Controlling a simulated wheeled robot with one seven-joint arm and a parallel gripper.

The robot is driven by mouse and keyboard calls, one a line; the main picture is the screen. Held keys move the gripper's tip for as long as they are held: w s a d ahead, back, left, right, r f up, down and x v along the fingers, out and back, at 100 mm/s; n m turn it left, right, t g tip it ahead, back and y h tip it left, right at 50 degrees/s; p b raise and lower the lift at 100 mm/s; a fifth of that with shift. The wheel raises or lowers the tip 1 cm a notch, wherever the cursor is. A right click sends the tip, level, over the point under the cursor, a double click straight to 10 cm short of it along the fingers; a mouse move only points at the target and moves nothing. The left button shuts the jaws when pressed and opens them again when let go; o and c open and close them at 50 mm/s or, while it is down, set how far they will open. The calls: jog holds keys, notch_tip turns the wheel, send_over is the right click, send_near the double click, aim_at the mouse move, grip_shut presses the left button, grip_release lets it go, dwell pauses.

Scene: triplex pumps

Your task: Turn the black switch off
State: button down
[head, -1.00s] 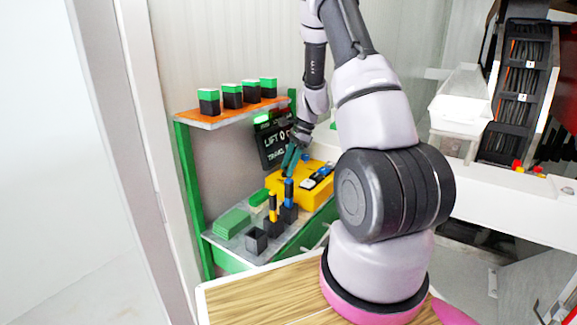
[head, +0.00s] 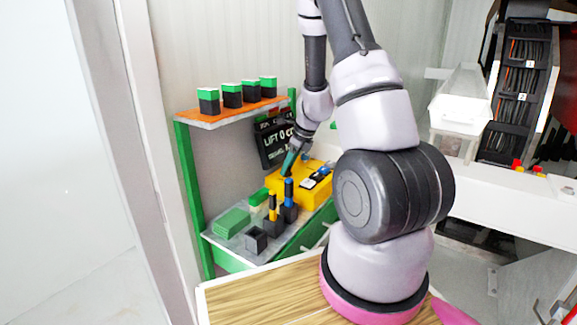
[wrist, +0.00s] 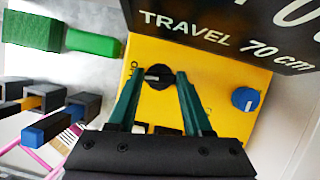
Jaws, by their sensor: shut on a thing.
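The black switch (wrist: 158,76) is a round knob with a light pointer mark, on the top face of a yellow control box (wrist: 205,85). In the wrist view it sits between the green fingertips of my gripper (wrist: 158,78), which is shut on it. In the head view my gripper (head: 289,164) reaches down to the far left part of the yellow box (head: 305,194). The switch itself is hidden there by the fingers.
A blue knob (wrist: 246,99) is right of the switch. A black sign (head: 279,141) stands close behind the box. Green blocks (head: 233,222) and black holders (head: 256,240) are on the bench to the left. An orange shelf (head: 228,114) with black-and-green blocks is above.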

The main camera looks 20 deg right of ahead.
jog(key=shift+m, duration=0.8)
jog(key=shift+t+h, duration=0.3)
jog(key=c, duration=0.6)
grip_release()
jog(key=v, duration=0.5)
jog(key=shift+r, duration=0.15)
jog(key=s+d, duration=0.6)
jog(key=s, duration=0.4)
jog(key=shift+d, duration=0.25)
